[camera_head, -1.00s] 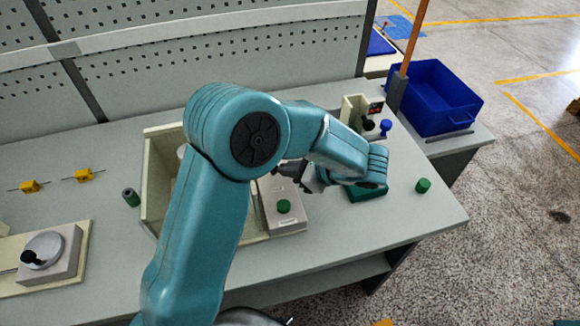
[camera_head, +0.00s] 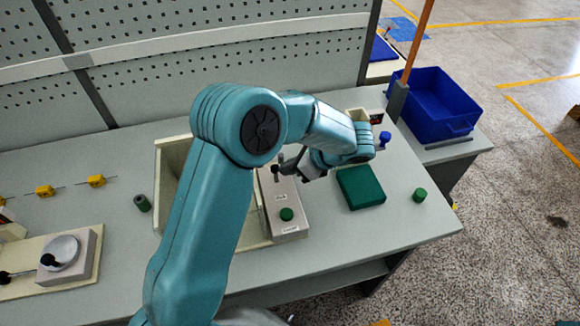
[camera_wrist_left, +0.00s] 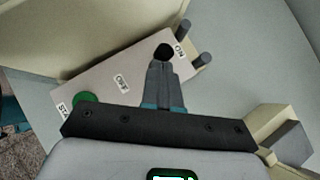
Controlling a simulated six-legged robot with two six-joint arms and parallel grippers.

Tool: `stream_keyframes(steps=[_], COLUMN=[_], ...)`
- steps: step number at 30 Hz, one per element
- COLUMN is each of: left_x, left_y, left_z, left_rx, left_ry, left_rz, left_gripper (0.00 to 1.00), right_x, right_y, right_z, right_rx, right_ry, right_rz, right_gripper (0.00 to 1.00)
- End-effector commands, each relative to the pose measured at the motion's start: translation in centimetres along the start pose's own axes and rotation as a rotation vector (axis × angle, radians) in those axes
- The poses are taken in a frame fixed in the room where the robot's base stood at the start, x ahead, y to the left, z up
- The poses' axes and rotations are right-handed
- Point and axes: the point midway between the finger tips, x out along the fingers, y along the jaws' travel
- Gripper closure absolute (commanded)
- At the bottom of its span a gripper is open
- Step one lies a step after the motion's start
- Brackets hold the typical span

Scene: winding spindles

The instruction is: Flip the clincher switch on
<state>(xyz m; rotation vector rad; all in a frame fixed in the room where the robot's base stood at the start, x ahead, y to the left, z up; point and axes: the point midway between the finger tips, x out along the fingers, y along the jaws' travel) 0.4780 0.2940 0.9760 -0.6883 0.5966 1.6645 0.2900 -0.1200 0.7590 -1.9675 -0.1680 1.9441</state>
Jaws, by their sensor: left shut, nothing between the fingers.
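The clincher control box (camera_head: 282,198) is a pale grey box on the bench with a green button (camera_head: 286,214) at its near end. In the left wrist view the box (camera_wrist_left: 95,75) shows small labels, one reading ON, and the green button (camera_wrist_left: 83,98). A black-knobbed switch lever (camera_wrist_left: 163,50) stands near the ON label. My left gripper (camera_wrist_left: 162,66) is shut and empty, its fingertips right at the black knob; whether they touch it I cannot tell. In the head view the left gripper (camera_head: 283,165) is over the box's far end. My right gripper is not in view.
A cream open bin (camera_head: 165,160) stands left of the box, partly behind my arm. A green block (camera_head: 361,188) and small green cylinder (camera_head: 419,195) lie to the right. A blue crate (camera_head: 430,105) stands at the bench's right end. A crank fixture (camera_head: 65,255) is at front left.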

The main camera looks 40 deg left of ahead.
Motion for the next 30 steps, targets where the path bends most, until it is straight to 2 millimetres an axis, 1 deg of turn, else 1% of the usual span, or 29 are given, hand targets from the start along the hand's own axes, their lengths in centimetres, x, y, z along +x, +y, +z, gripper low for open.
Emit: stream_keyframes(steps=[13,24,30], left_x=[-1.2,-1.3,-2.2], left_y=[0.0,0.1,0.3], left_z=[1.2,1.1,0.9], left_rx=[0.000,-0.001,-0.001], left_ry=[0.000,0.000,0.000], left_rz=[-0.001,-0.001,0.000], left_gripper=[1.00,1.00,1.00], right_x=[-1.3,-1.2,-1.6], right_y=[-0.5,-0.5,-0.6], right_z=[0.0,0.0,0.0], right_rx=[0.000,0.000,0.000], right_ry=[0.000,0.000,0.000], right_rz=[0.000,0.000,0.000], right_gripper=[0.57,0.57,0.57])
